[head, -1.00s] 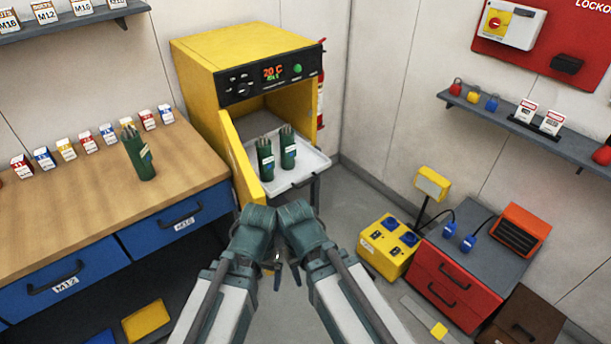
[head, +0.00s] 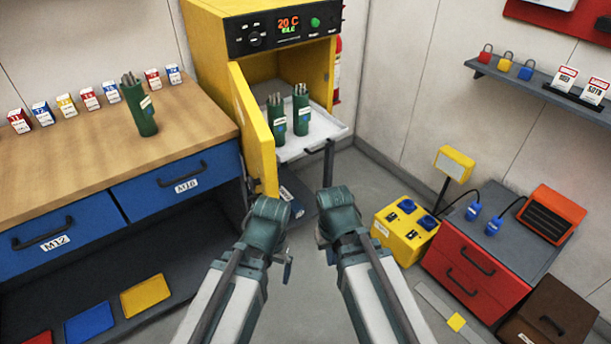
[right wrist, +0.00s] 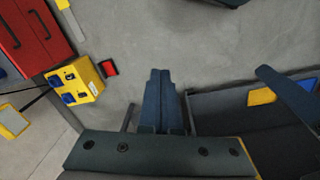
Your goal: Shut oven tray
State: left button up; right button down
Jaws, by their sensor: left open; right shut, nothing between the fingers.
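The oven (head: 214,45) is yellow, with its door (head: 258,130) swung open toward me on the left. The white oven tray (head: 318,133) sticks out of the opening, with two green rod canisters (head: 277,117) (head: 301,110) standing on it. My left gripper (head: 287,262) is open, low in front of the oven and apart from the tray; its fingers are mostly hidden by its wrist. My right gripper (head: 338,205) is beside it on the right, below and in front of the tray. In the right wrist view its dark blue fingers (right wrist: 160,100) are shut and empty above the floor.
A wooden bench (head: 85,140) with blue drawers, small boxes and another green canister (head: 139,108) stands on the left. A yellow power box (head: 404,230) and a red drawer cabinet (head: 465,265) stand on the right. The floor between is mostly clear.

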jog(key=w+d+f+m+y+b, duration=0.2)
jog(key=w+f+b, duration=0.1)
jog(key=f+b, duration=0.8)
jog(key=m+t+y+b, duration=0.4)
jog(key=m+t+y, duration=0.4)
jog(key=m+t, duration=0.55)
send_near(299, 152)
jog(key=shift+n+t, duration=0.75)
jog(key=shift+t, duration=0.1)
jog(key=x, duration=0.3)
jog(key=f+x, duration=0.1)
jog(key=x, duration=0.2)
jog(key=shift+w+a+f, duration=0.2)
jog(key=shift+w+a, duration=0.05)
jog(key=shift+a, duration=0.1)
jog(key=shift+w, duration=0.1)
